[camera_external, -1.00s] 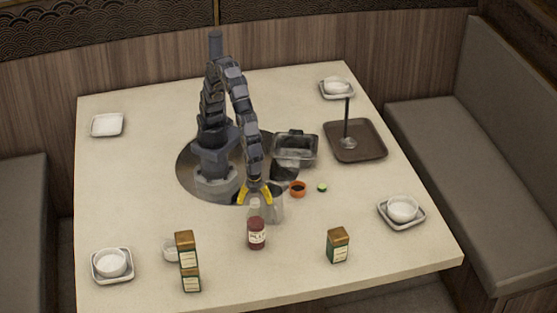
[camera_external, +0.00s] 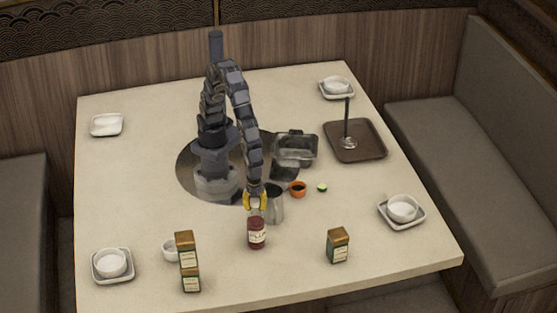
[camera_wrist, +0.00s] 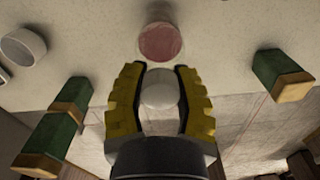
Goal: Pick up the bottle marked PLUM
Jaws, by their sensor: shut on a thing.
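A clear bottle with dark red sauce and a pale label (camera_external: 257,233) stands upright on the table in front of my arm in the external view. The label's print is too small to read with certainty. My gripper (camera_external: 256,201) is shut around the top of this bottle. In the wrist view the yellow fingers of my gripper (camera_wrist: 160,92) close in on both sides of a round whitish cap (camera_wrist: 160,90). A reddish round shape (camera_wrist: 160,42) shows beyond it. The bottle's neck is partly hidden by the fingers.
A grey metal cup (camera_external: 275,205) stands close at the bottle's right. Two green boxes with brown tops (camera_external: 188,262) stand to the left, and another (camera_external: 338,246) to the right.

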